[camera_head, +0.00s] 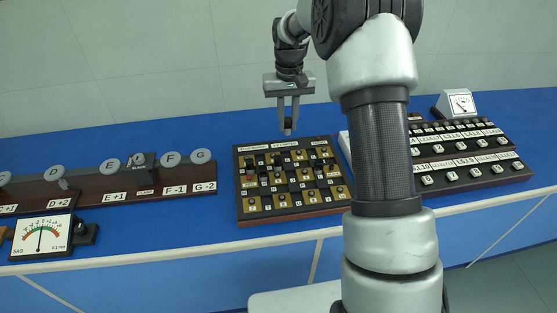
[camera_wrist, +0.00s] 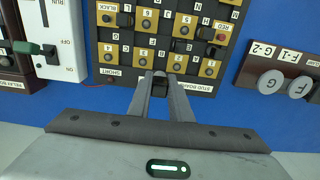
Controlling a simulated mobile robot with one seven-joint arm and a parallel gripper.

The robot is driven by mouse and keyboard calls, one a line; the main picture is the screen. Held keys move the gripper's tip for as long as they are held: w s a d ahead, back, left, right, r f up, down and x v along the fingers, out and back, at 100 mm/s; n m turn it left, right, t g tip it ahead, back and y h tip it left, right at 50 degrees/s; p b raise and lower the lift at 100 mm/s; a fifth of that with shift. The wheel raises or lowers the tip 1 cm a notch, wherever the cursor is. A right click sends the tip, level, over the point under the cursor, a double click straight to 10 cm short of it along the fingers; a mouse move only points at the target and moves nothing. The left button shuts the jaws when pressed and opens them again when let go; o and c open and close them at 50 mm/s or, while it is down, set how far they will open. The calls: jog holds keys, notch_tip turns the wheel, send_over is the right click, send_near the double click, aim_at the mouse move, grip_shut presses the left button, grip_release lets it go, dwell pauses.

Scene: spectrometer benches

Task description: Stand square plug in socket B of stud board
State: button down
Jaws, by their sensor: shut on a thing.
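My gripper (camera_head: 288,127) is above the back part of the stud board (camera_head: 293,214) in the head view. Its fingers are shut on a small dark block, the square plug (camera_head: 288,123), at their tips. In the wrist view my gripper (camera_wrist: 160,82) points toward the board's labelled edge, and the dark plug (camera_wrist: 159,89) shows between the fingers. The plug appears apart from the board. The stud board also shows in the wrist view (camera_wrist: 212,91), with tan plates, round studs and dark blocks.
A rail with round grey discs (camera_head: 112,166) and a dial meter (camera_head: 41,237) are on the left. Stepped boards with knobs (camera_head: 473,170) and another meter (camera_head: 457,104) are on the right. A white ON/OFF switch box (camera_wrist: 63,62) flanks the board in the wrist view.

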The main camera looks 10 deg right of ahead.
notch_tip(320, 180, down, 10)
dwell(0.6)
jog(key=shift+f, duration=0.1)
jog(key=shift+f, duration=0.15)
jog(key=c, duration=1.6)
grip_release()
jog(key=shift+r, duration=0.2)
